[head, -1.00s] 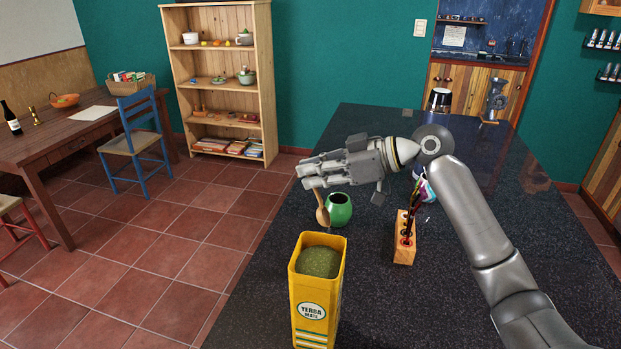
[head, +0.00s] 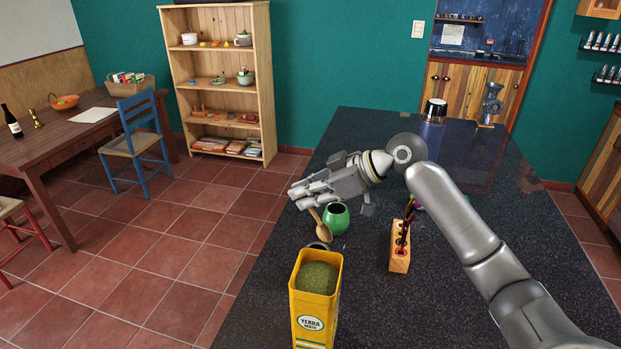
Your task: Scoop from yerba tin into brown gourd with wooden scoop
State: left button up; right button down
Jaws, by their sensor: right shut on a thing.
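The yellow yerba tin (head: 312,319) stands open at the near edge of the dark counter, full of green yerba (head: 318,278). My right gripper (head: 303,197) is shut on the handle of the wooden scoop (head: 324,234), which hangs tilted, bowl down, behind the tin. A round dark rim (head: 318,246) shows just behind the tin, below the scoop. It may be the brown gourd, mostly hidden by the tin. I cannot tell whether the scoop touches it or holds yerba. A green gourd (head: 336,219) stands right of the scoop. My left gripper is not in view.
A wooden block (head: 400,259) with thin straws stands right of the green gourd, near my right forearm. A dark-and-white pot (head: 435,110) and a grinder (head: 490,104) are at the far end. The counter (head: 375,310) right of the tin is clear.

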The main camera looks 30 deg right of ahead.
jog(key=shift+w+a+g+h+p, duration=0.9)
jog(key=shift+a+g+h+p, duration=0.4)
jog(key=shift+p, duration=3.5)
jog(key=w+a+f+g+h+p, duration=0.1)
jog(key=w+a+f+g+h, duration=0.2)
jog(key=h, duration=0.3)
jog(key=shift+w+a+g, duration=0.45)
jog(key=shift+a+g, duration=0.05)
jog(key=shift+g, duration=0.3)
